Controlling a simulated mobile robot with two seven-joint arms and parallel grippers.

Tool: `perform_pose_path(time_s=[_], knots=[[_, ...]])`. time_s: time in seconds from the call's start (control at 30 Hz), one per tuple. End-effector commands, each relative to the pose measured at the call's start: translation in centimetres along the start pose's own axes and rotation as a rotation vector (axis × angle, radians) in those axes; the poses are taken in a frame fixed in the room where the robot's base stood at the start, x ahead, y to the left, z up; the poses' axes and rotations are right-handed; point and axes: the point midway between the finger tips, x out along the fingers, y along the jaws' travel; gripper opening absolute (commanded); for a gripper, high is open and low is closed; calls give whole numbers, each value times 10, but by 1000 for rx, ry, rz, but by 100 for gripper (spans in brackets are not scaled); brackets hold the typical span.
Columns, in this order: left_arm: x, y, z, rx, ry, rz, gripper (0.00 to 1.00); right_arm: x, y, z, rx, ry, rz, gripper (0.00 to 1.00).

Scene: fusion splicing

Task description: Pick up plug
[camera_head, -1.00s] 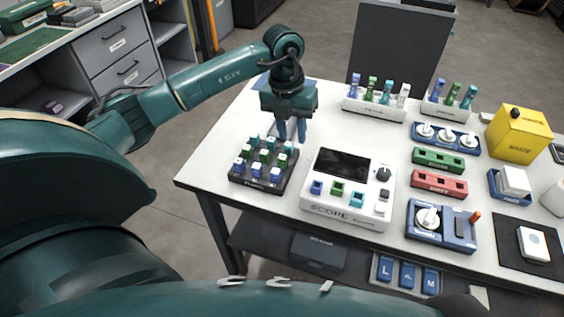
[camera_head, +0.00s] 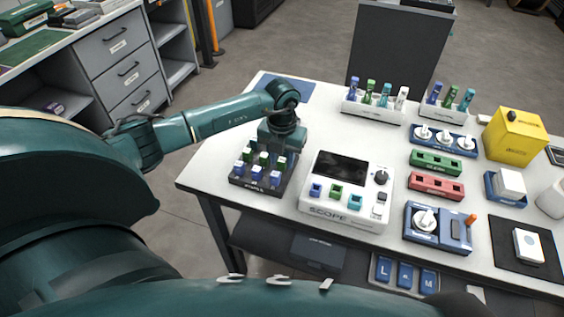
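The black plug rack (camera_head: 258,187) stands at the table's left front and holds several plugs. Blue plugs (camera_head: 256,172) fill its front row, and green plugs (camera_head: 264,158) show behind them. My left gripper (camera_head: 277,150) is low over the back right of the rack, pointing down. Its body hides the back row, and its fingertips are hidden among the plugs, so I cannot tell whether it is open or touching a plug. My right gripper is not in view.
The white SCOPE box (camera_head: 348,190) stands close to the right of the rack. Behind it is a white holder (camera_head: 374,111) with upright coloured pieces. Green (camera_head: 436,162) and red (camera_head: 437,185) blocks and a yellow waste bin (camera_head: 515,135) are further right. A blue mat (camera_head: 285,90) lies at the back left.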

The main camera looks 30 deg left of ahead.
Motion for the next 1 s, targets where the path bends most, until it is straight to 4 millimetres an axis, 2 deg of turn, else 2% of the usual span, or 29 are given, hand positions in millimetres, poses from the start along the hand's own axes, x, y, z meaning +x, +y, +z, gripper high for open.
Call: perform_pose_path(time_s=[0.1, 0.33, 0.7, 0.9, 1.0], knots=[[10, 0, -1, 1, 2, -1, 31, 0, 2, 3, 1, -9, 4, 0], [11, 0, 0, 2, 0, -1, 31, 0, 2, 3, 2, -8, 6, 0], [11, 0, 0, 1, 0, -1, 3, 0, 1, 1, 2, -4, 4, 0], [10, 0, 0, 1, -1, -1, 3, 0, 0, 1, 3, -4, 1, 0], [2, 0, 1, 0, -4, -1, 3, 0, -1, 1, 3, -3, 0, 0]])
